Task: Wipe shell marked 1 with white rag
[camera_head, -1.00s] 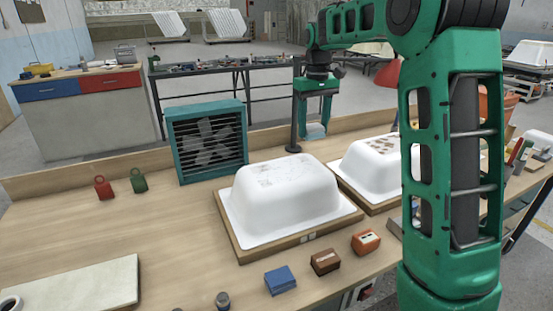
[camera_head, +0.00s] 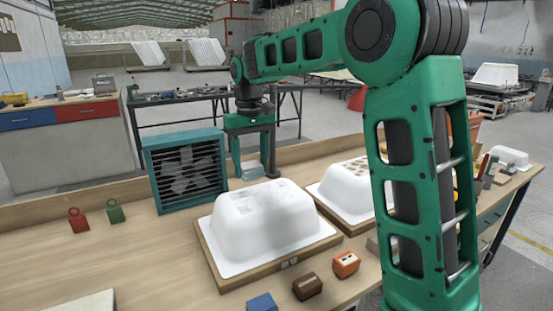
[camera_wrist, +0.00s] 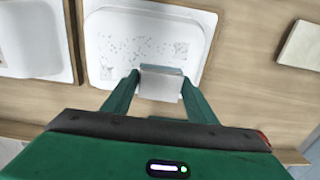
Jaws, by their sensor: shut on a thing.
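A white tub shell (camera_head: 268,212) with grey smudges on top sits on a wooden board mid-bench; it also shows in the wrist view (camera_wrist: 112,72). A second white shell (camera_head: 338,203) with brown spots stands to its right, partly behind my arm. Two small tags mark the near board's front edge, but I cannot read a number. My gripper (camera_head: 250,172) is above the bench behind the near shell, beside the fan. It is shut on a pale whitish piece, likely the white rag (camera_wrist: 160,84), apart from the shell in the head view.
A teal fan (camera_head: 186,172) stands just left of my gripper. Red (camera_head: 78,222) and green (camera_head: 115,212) weights are at left. Blue (camera_head: 262,303), brown (camera_head: 307,287) and orange (camera_head: 346,264) boxes lie in front of the near shell. The bench between weights and shell is clear.

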